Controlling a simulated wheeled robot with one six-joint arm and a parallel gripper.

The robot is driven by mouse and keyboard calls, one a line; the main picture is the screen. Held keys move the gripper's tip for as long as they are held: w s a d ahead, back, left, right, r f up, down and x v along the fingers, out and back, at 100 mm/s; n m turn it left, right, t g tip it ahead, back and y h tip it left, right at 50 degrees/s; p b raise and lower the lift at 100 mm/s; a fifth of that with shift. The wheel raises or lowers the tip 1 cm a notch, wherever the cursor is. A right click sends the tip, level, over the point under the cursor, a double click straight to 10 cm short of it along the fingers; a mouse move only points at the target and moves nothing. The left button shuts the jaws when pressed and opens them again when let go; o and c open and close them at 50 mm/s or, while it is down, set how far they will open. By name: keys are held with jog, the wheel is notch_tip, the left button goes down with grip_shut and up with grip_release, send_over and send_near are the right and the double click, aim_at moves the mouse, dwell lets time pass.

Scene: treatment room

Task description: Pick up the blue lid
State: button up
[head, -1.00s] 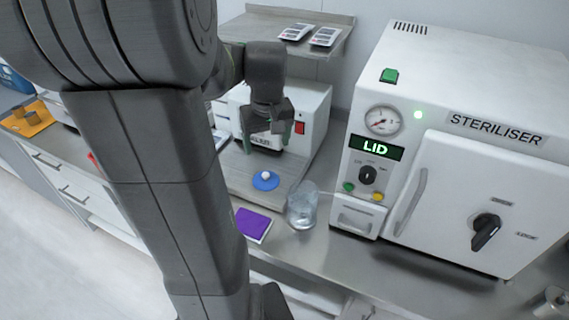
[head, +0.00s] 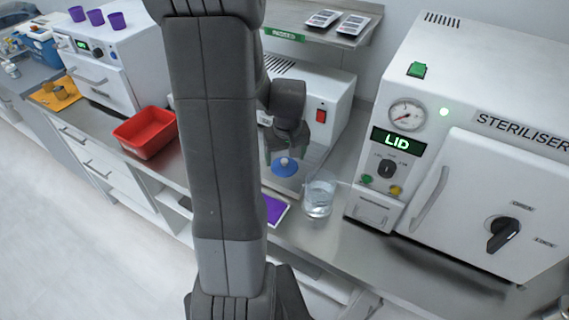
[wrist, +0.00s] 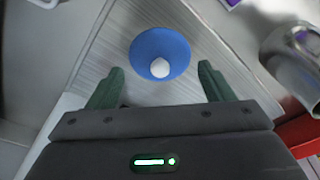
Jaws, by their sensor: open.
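The blue lid (head: 285,166) is a round disc with a white knob on top. In the wrist view my gripper (wrist: 160,78) has a finger to each side, apart from the lid.
A purple pad (head: 274,209) lies in front, partly hidden by my arm. The steriliser (head: 450,150) stands at right, its display reading LID. A red tray (head: 147,132) is at left. A shelf (head: 340,38) hangs behind.

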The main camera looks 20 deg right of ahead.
aim_at(284, 163)
jog(key=shift+w+f, duration=0.15)
jog(key=shift+f, duration=0.95)
jog(key=shift+c, duration=0.4)
jog(key=c, duration=1.1)
jog(key=shift+a, duration=0.1)
jog(key=shift+c, duration=1.2)
jog(key=shift+s, duration=0.2)
